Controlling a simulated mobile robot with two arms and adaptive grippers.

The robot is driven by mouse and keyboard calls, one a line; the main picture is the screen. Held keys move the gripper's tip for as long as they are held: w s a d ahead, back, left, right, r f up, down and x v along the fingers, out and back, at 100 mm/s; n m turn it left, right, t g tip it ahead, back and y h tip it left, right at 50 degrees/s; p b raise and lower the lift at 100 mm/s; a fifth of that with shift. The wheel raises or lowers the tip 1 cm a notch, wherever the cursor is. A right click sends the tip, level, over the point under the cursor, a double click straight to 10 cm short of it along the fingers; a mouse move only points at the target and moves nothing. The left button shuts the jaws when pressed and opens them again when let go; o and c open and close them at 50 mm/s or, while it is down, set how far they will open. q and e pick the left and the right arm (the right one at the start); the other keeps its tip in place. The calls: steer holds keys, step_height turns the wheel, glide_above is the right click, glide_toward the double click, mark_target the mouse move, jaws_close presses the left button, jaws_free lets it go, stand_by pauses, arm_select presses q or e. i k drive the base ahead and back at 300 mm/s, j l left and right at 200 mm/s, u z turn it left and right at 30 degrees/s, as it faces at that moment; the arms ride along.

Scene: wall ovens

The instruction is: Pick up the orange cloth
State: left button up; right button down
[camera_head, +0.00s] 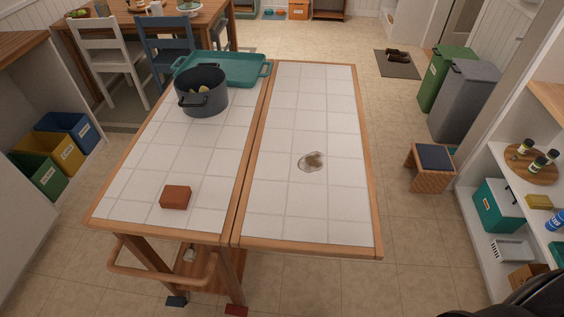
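A small orange-brown block-shaped item (175,197), which looks like the folded orange cloth, lies on the near left part of the white tiled table (205,150). Nothing touches it and nothing covers it. Neither my left nor my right gripper shows in the head view. A dark rounded shape sits at the bottom right corner, and I cannot tell a gripper in it.
A dark pot (203,92) stands at the far left of the table, by a teal tray (222,68). Shelves (500,222) stand right; colored bins (62,150) stand left. The tiles around the orange item are clear.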

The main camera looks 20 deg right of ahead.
mark_target(173, 196)
steer(key=j+z, duration=0.2)
steer(key=z, duration=0.2)
steer(key=j+z, duration=0.45)
steer(key=z, duration=0.3)
steer(key=j+z, duration=0.2)
steer(key=z, duration=0.15)
steer(key=k+j+z, duration=0.1)
steer(key=j, duration=0.3)
steer(key=k+j+z, duration=0.1)
steer(key=k+j, duration=0.2)
steer(key=k+j+z, duration=0.1)
steer(key=k+j, duration=0.15)
steer(key=j, duration=0.25)
steer(key=k+j+z, duration=0.1)
steer(key=k+j, duration=0.15)
steer(key=j, duration=0.15)
